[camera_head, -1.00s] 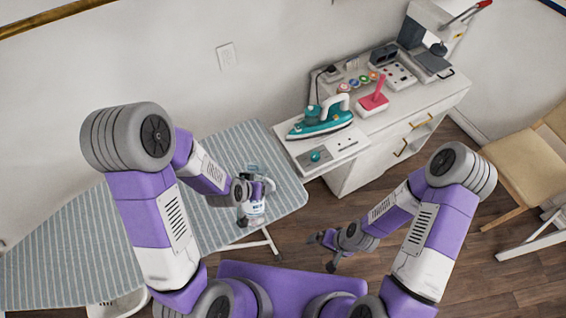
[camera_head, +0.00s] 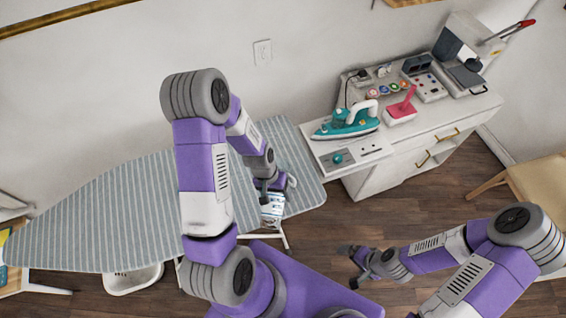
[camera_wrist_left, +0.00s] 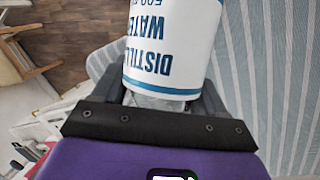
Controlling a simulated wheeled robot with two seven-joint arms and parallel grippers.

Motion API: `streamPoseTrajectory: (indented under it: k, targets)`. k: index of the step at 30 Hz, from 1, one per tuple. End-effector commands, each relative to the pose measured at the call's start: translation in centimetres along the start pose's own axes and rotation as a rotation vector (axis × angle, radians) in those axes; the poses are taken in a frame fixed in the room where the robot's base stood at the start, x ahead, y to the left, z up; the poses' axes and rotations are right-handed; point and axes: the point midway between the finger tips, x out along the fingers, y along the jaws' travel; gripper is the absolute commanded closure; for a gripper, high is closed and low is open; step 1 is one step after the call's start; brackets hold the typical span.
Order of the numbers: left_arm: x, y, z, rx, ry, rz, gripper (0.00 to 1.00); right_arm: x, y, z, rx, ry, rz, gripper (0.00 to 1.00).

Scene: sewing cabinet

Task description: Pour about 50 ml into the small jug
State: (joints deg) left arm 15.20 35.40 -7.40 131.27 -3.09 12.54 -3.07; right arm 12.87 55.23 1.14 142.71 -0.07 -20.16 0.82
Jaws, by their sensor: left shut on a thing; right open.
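My left gripper (camera_head: 268,188) is shut on a bottle (camera_head: 272,212) with a white, blue-edged label reading distilled water. It holds the bottle near the right end of the striped ironing board (camera_head: 130,215). The bottle's label also shows in the left wrist view (camera_wrist_left: 172,45), with its text upside down; the clear part beside the label lies between the fingers. I cannot tell the bottle's tilt or how much water is in it. My right gripper (camera_head: 349,266) is open and empty, low over the floor. I cannot make out a small jug in either view.
A white cabinet (camera_head: 365,185) stands to the right, with a teal iron (camera_head: 347,122), a pink-handled item (camera_head: 402,108) and other things on top. A chair (camera_head: 535,180) is at the far right. A white basin (camera_head: 132,280) lies below the board. The floor before the cabinet is clear.

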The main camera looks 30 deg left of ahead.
Motion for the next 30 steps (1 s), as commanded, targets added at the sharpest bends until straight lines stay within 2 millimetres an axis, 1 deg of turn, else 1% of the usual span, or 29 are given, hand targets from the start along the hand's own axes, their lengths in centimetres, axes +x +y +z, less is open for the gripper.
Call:
streamPoseTrajectory:
  k: [1, 9, 30]
  targets:
    - [-0.3, 0.0, -0.1, -0.006, -0.015, 0.002, 0.72, -0.3, -0.1, 0.0, 0.000, 0.000, 0.000, 0.00]
    - [-0.9, -0.1, -0.2, -0.028, -0.081, 0.009, 0.72, -1.0, -0.4, 0.1, 0.000, -0.001, 0.000, 0.00]
    - [-1.5, -0.2, 0.3, -0.052, -0.155, 0.018, 0.72, -1.7, -0.6, 0.1, 0.000, -0.001, 0.000, 0.00]
